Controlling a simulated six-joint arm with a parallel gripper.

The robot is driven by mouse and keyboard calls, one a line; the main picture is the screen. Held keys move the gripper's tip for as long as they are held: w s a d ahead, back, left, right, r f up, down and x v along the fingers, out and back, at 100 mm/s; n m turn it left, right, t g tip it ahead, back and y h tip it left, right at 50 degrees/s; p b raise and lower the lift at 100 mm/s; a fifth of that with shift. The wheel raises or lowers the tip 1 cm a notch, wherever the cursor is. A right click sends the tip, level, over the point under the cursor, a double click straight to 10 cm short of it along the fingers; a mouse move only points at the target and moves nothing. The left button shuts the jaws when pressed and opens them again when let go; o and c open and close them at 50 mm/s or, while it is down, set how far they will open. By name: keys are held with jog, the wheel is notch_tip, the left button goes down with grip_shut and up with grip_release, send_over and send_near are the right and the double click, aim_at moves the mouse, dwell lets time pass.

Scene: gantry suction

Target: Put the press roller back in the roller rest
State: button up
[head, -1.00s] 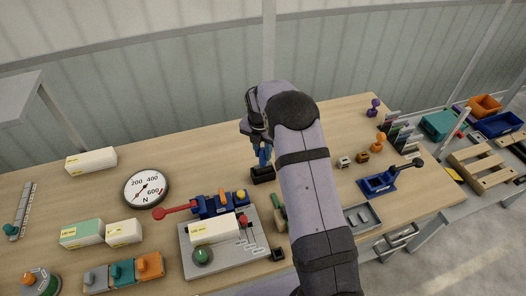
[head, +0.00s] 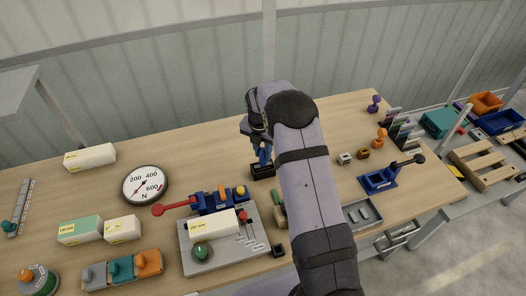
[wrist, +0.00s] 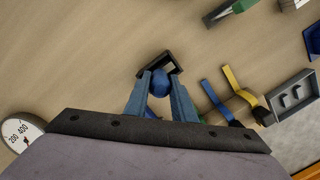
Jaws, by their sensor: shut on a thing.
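My gripper (wrist: 160,100) shows in the wrist view with its two blue-grey fingers closed on the blue rounded end of the press roller (wrist: 160,83). In the head view, my gripper (head: 262,157) points down over the small black roller rest (head: 262,172). The rest also shows in the wrist view as a dark open frame (wrist: 172,62), just beyond the roller's end. The lower part of the roller is hidden by my fingers and the rest. I cannot tell whether the roller touches the rest or sits in it.
A grey plate (head: 220,262) with a blue clamp (head: 218,200) and a white box lies left of the arm. A round dial (head: 145,184) stands further left. A blue toggle fixture (head: 378,181) and a grey tray (head: 362,214) are at right. Table behind the rest is clear.

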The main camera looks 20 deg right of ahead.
jog(key=shift+f, duration=0.3)
jog(key=o, duration=1.1)
jog(key=shift+o, duration=0.2)
jog(key=shift+s+a+r+b, duration=0.1)
jog(key=shift+r+b, duration=0.4)
jog(key=shift+r, duration=0.7)
jog(key=shift+s+a+r+b, duration=0.15)
jog(key=shift+r+b, duration=0.4)
jog(key=shift+r, duration=0.7)
jog(key=shift+s+a+r+b, duration=0.1)
jog(key=shift+r+b, duration=0.4)
jog(key=shift+r, duration=0.7)
jog(key=shift+s, duration=0.1)
